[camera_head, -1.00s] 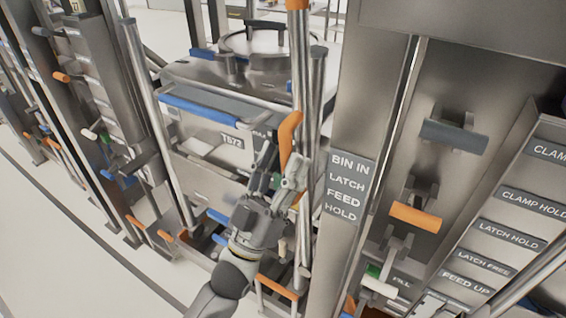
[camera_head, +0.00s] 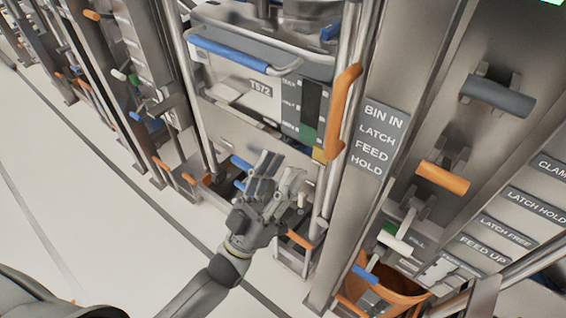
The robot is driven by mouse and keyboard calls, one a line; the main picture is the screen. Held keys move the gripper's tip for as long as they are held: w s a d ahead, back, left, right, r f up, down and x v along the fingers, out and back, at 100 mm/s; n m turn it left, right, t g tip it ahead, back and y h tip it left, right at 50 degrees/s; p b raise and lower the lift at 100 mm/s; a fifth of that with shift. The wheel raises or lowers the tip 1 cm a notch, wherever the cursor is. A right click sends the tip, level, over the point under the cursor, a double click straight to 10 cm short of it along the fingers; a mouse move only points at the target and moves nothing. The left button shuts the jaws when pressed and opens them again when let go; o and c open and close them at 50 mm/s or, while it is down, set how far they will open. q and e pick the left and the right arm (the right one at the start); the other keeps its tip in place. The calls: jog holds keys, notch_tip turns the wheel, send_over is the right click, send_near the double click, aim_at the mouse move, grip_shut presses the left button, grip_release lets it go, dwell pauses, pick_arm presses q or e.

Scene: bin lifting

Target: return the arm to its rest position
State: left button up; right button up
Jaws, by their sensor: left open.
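My left gripper (camera_head: 275,175) is at the middle of the head view, its arm coming up from the lower left. Its fingers are apart and nothing shows between them. It is in front of the lower part of the steel machine, below the bin (camera_head: 240,88) marked T572. An orange handle (camera_head: 342,110) stands above and to the right of the gripper, apart from it. My right gripper is out of view.
A steel panel (camera_head: 375,140) labelled BIN IN, LATCH, FEED, HOLD stands to the right, with a grey lever (camera_head: 497,97) and an orange lever (camera_head: 442,178). An orange bucket (camera_head: 395,285) sits at lower right. Pale floor (camera_head: 110,215) is open at left.

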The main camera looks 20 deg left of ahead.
pick_arm(q)
jog(key=shift+w+f, duration=0.1)
dwell(0.6)
jog(key=w+a+f+g+y, duration=0.1)
jog(key=w+f+g+y, duration=0.2)
jog(key=f, duration=0.8)
jog(key=w+f+g+y, duration=0.2)
jog(key=f+g, duration=0.1)
jog(key=f, duration=0.8)
jog(key=s+a+f+n+g+y, duration=0.1)
jog(key=s+a+f+g+y, duration=0.1)
jog(key=f, duration=0.7)
jog(key=s+a+f+g+y, duration=0.1)
jog(key=s+a+f+g, duration=0.1)
jog(key=f, duration=0.8)
jog(key=s+a+f+g+y, duration=0.2)
jog(key=s+a+f+g, duration=0.15)
jog(key=s+f, duration=0.55)
jog(key=s+a+f+g, duration=0.1)
jog(key=s+f+g, duration=0.2)
jog(key=s+f, duration=0.2)
jog(key=s+a+f+g+y, duration=0.1)
jog(key=s+a+f+g, duration=0.1)
jog(key=s+f, duration=0.4)
jog(key=s+a+f+g+y, duration=0.1)
jog(key=s+f+g, duration=0.3)
jog(key=s, duration=0.9)
jog(key=shift+s+a+f+g, duration=0.3)
jog(key=shift+s+f+g, duration=0.1)
jog(key=shift+f, duration=0.35)
